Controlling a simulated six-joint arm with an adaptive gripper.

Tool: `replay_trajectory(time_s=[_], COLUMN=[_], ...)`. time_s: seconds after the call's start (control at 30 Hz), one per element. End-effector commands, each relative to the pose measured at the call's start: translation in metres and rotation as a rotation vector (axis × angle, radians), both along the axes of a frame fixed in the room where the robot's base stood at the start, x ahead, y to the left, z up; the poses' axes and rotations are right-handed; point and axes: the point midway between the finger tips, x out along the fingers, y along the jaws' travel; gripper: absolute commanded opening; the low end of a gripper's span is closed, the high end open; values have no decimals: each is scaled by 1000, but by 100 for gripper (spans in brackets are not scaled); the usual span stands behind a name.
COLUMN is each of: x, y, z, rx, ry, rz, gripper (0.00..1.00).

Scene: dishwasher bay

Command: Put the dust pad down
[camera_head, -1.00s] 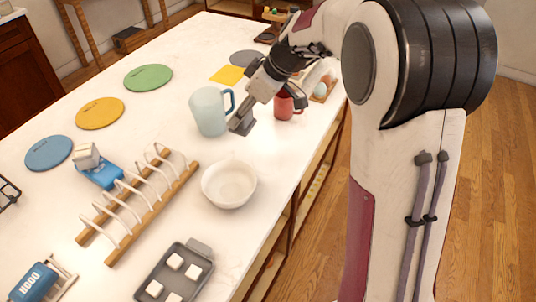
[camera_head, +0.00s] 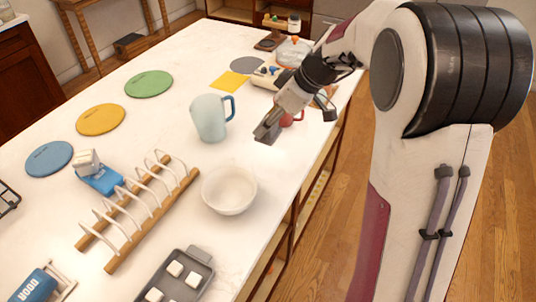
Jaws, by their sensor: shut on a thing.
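My gripper (camera_head: 269,130) is above the right part of the white counter, just right of the pale blue mug. It is shut on a small dark grey piece at its lower end, which I take to be the dust pad (camera_head: 266,133). The piece is hard to tell from the fingertip. It looks held above the counter, but the gap below is unclear. The wrist covers most of the red mug (camera_head: 290,119) behind it.
A pale blue mug (camera_head: 208,118) and a white bowl (camera_head: 229,189) stand close by. A wooden rack (camera_head: 140,210), a grey tray (camera_head: 178,280) and round blue, yellow and green mats lie further left or nearer. A yellow square (camera_head: 230,80) lies beyond. Bare counter (camera_head: 165,125) shows at middle left.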

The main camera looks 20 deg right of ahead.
Motion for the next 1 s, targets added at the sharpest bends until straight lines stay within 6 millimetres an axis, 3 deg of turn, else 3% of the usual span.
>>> replay_trajectory(time_s=[0.4,0.87,1.0], x=[-1,0,-1], y=[0,0,0], z=[-51,-57,-67], rx=[0,0,0], ry=[3,2,4], rz=[-1,0,1], gripper=[16,16,16])
